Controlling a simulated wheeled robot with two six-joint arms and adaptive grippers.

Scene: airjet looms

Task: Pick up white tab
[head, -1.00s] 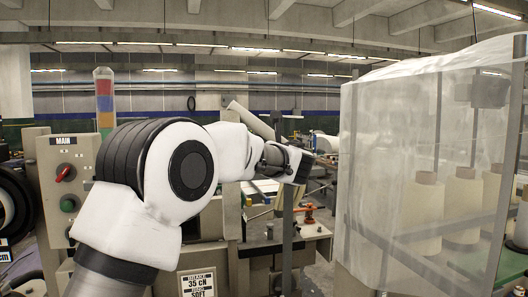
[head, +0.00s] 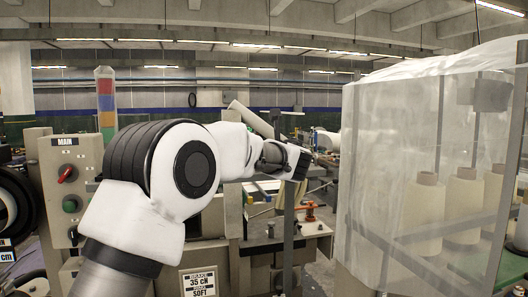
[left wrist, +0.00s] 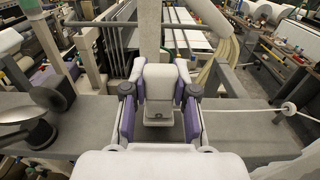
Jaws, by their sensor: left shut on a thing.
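My left gripper (left wrist: 160,88) is shut, its two purple-edged fingers on either side of a pale block in the middle of the left wrist view. This block looks like the white tab (left wrist: 160,78), though its outline merges with the white gripper parts. In the head view my left arm reaches from the lower left toward the middle, and its gripper (head: 298,164) is at the loom behind a grey post. The tab cannot be made out there. My right gripper is not in view.
A grey beam (left wrist: 245,125) crosses under the gripper. The control panel (head: 70,180) stands left of my arm. A sheer-covered rack (head: 400,170) of yarn cones fills the right.

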